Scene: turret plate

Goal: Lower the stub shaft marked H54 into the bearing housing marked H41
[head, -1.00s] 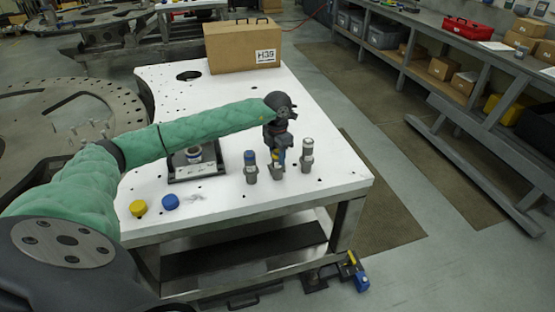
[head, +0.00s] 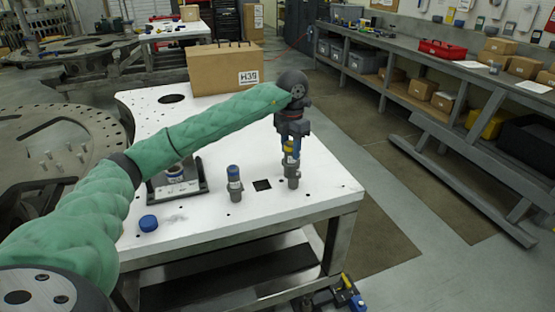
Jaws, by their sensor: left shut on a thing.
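My left gripper (head: 291,130) is shut on a stub shaft (head: 290,148) with a blue and yellow upper part. It holds the shaft upright above the white table, and its lower end is hard to tell from a grey shaft (head: 293,180) standing behind it. Another grey shaft with a blue top (head: 234,178) stands to the left. A bearing housing (head: 176,173) with a pale, blue-ringed top sits on a dark base plate, left of the gripper and partly hidden by my left arm. The markings H54 and H41 are not readable. My right gripper is not in view.
A blue cap (head: 148,223) lies near the front edge. A yellow and blue item (head: 352,297) is low by the table's right leg.

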